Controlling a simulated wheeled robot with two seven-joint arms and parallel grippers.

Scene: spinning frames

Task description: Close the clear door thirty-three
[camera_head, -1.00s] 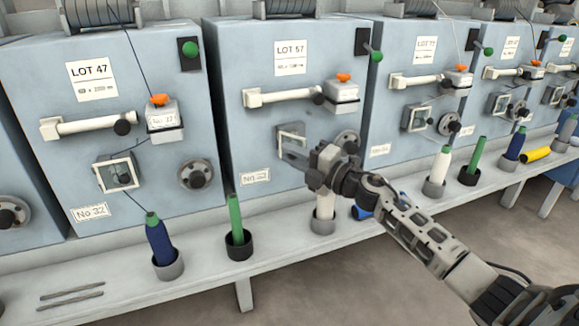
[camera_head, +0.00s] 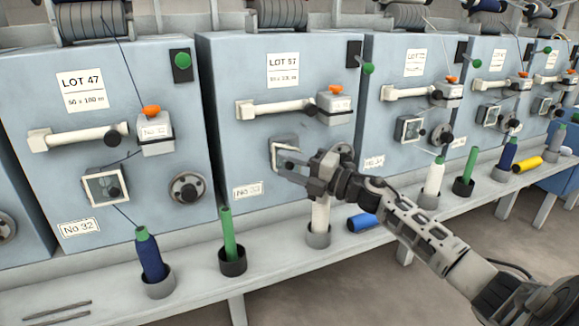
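Clear door thirty-three (camera_head: 276,152) is a small pale-framed pane on the front of the LOT 57 machine (camera_head: 226,130), above the No 33 label (camera_head: 248,190). My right gripper (camera_head: 284,170) is at the door's lower right, its fingers pointing left and covering part of the pane. I cannot tell whether the fingers touch the door, how far it stands open, or the gap between them. My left gripper is not in view.
A white bar (camera_head: 275,108) and grey box (camera_head: 333,105) sit above the door. A green bobbin (camera_head: 228,235) and white bobbin (camera_head: 320,216) stand in cups on the shelf below. A blue bobbin (camera_head: 363,223) lies nearby. Similar machines stand either side.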

